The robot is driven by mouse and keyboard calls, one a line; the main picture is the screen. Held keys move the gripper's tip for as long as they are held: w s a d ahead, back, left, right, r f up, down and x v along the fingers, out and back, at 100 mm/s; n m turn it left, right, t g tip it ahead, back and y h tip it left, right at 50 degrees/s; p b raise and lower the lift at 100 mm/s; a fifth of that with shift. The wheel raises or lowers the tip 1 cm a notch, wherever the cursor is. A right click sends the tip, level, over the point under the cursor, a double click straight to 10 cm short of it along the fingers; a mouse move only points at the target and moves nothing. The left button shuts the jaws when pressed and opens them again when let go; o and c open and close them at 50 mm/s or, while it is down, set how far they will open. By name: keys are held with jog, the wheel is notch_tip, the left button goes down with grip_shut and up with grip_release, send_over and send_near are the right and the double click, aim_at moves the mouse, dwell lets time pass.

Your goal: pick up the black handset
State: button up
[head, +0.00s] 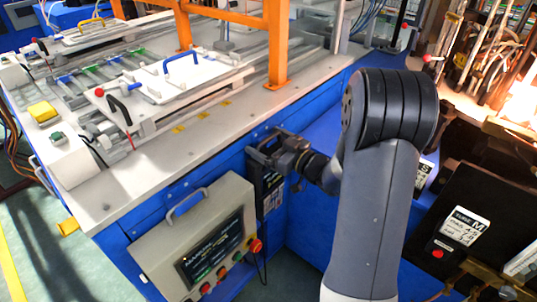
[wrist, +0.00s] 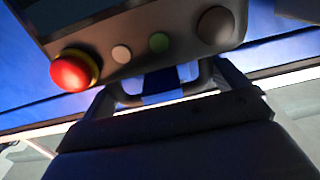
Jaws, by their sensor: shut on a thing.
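The black handset (head: 269,187) is an upright dark block with pale labels, against the blue side of the bench in the head view. My gripper (head: 262,152) is at its upper end, reaching in from the right, and is shut on it. The jaws hide part of its top.
The bench top (head: 160,165) is above. A black labelled case (head: 475,225) stands right.

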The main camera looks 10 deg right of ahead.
jog(key=shift+d+r, duration=0.1)
jog(key=shift+r, duration=0.75)
jog(key=v, duration=1.8)
